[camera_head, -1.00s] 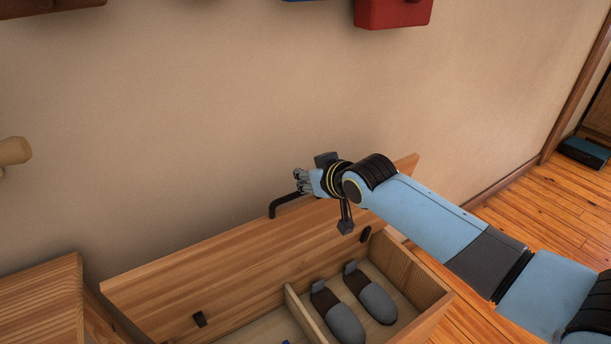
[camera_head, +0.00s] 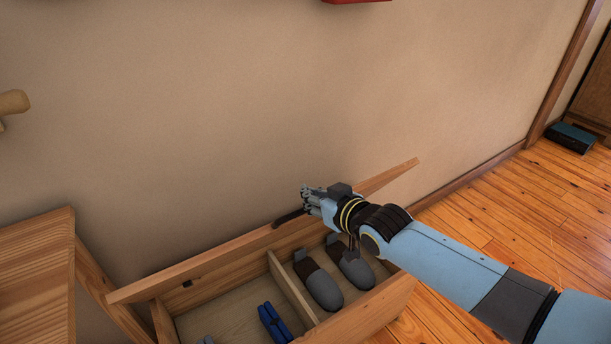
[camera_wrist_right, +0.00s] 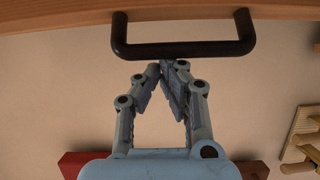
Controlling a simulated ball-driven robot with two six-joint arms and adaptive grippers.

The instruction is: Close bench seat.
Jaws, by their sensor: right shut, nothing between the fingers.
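The bench seat (camera_head: 190,266) is a wooden lid raised at the back of the open bench box, tilted, with the box inside showing in front of it. A dark bar handle (camera_head: 288,217) is on the lid's upper edge; in the right wrist view the handle (camera_wrist_right: 184,50) spans the top of the picture. My right gripper (camera_head: 307,198) is at the lid's top edge beside the handle. In the wrist view its fingertips (camera_wrist_right: 168,66) are together just below the handle bar, with nothing between them. My left gripper is not in view.
The box holds grey slippers (camera_head: 322,291) and a blue item (camera_head: 273,322), split by a wooden divider (camera_head: 292,290). A wooden cabinet (camera_head: 40,270) stands at the left. The wall is close behind. Open floor (camera_head: 500,230) lies to the right.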

